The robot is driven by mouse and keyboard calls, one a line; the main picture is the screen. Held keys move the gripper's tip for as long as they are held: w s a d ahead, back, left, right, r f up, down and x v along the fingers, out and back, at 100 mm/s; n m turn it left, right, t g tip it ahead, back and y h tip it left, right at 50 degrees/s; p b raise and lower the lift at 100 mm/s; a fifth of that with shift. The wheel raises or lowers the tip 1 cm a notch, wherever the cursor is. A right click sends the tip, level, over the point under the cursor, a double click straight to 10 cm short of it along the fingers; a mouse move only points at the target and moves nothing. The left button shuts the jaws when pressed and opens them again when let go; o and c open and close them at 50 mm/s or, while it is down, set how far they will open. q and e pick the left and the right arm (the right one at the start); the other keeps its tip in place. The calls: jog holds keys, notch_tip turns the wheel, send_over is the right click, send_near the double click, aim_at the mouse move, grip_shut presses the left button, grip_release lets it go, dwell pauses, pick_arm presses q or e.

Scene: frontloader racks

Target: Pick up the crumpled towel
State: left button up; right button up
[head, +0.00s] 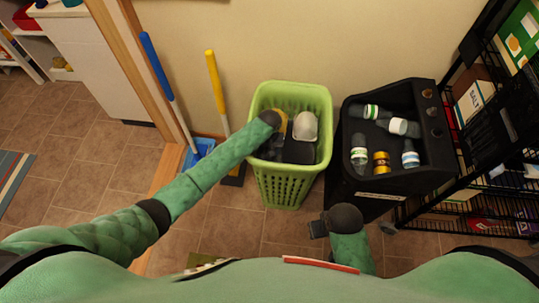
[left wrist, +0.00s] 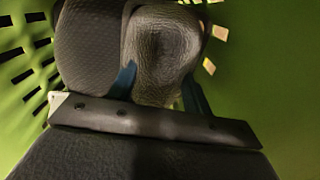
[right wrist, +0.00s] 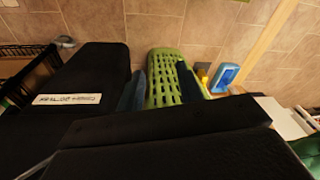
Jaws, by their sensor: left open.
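A grey, rounded, textured lump (left wrist: 165,50), which looks like the crumpled towel, lies inside the green basket (head: 288,188). My left gripper (left wrist: 159,74) is down in the basket, open, with one blue finger on each side of the lump's lower part. I cannot tell whether the fingers touch it. In the head view a pale lump (head: 305,126) shows in the basket beside my left wrist; I cannot tell whether it is the same thing. My right gripper (right wrist: 163,82) is open and empty, above the floor in front of the basket.
Another dark textured item (left wrist: 88,45) lies left of the grey lump. A black bin (head: 348,190) with several bottles and cans stands right of the basket. A black wire rack (head: 480,130) is at the far right. A yellow-handled tool (head: 214,80) and blue-handled broom (head: 160,70) stand left.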

pick_arm(q)
jog(key=shift+c, duration=0.4)
pick_arm(e)
jog(key=shift+r, duration=0.1)
pick_arm(q)
grip_shut()
